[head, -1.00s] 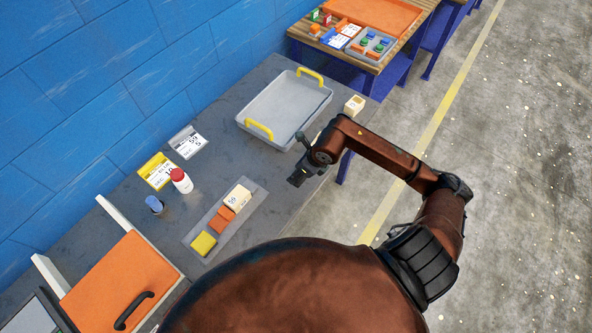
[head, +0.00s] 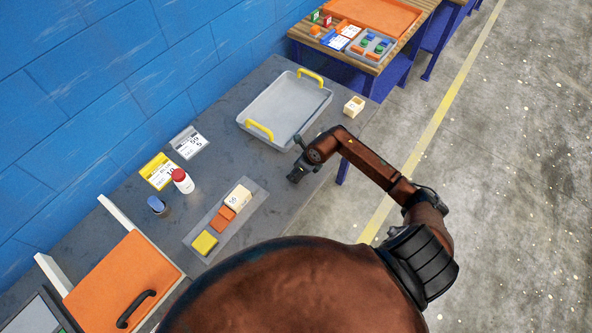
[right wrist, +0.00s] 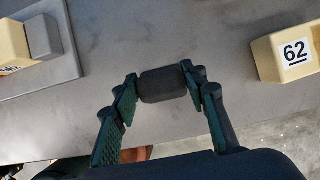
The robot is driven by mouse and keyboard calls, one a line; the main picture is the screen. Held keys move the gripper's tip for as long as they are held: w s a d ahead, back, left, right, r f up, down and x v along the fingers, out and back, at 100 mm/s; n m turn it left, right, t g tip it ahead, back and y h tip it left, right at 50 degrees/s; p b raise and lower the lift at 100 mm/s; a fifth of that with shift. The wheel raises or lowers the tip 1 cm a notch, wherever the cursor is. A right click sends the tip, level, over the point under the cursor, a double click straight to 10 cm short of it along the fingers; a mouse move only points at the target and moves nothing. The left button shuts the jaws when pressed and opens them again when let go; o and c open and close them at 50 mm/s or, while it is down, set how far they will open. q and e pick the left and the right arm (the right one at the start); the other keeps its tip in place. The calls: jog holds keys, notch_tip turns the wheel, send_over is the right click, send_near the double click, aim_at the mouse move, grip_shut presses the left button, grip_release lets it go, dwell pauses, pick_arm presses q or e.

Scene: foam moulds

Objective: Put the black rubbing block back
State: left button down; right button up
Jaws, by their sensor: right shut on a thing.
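The black rubbing block (right wrist: 163,84) is a small dark block with rounded edges, held between the fingertips of my right gripper (right wrist: 162,86). In the head view my right gripper (head: 294,175) hangs over the grey table, right of the flat grey tray (head: 205,246); the held block is hard to make out there. The tray bears a yellow block (head: 204,243), orange blocks (head: 222,218) and a cream block (head: 238,197). In the right wrist view, a grey rectangle (right wrist: 43,37) shows beside a cream block; I cannot tell whether it is raised or a recess. My left gripper is out of view.
A grey bin (head: 285,108) with yellow handles stands behind my gripper. A cream block marked 62 (right wrist: 290,52) sits near the table edge. A red-capped bottle (head: 182,181), a blue-topped item (head: 157,205) and label cards (head: 188,142) stand left. Table between tray and gripper is clear.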

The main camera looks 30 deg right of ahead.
jog(key=shift+f, duration=0.15)
jog(key=o, duration=1)
jog(key=v, duration=1.2)
jog(key=shift+b, duration=0.45)
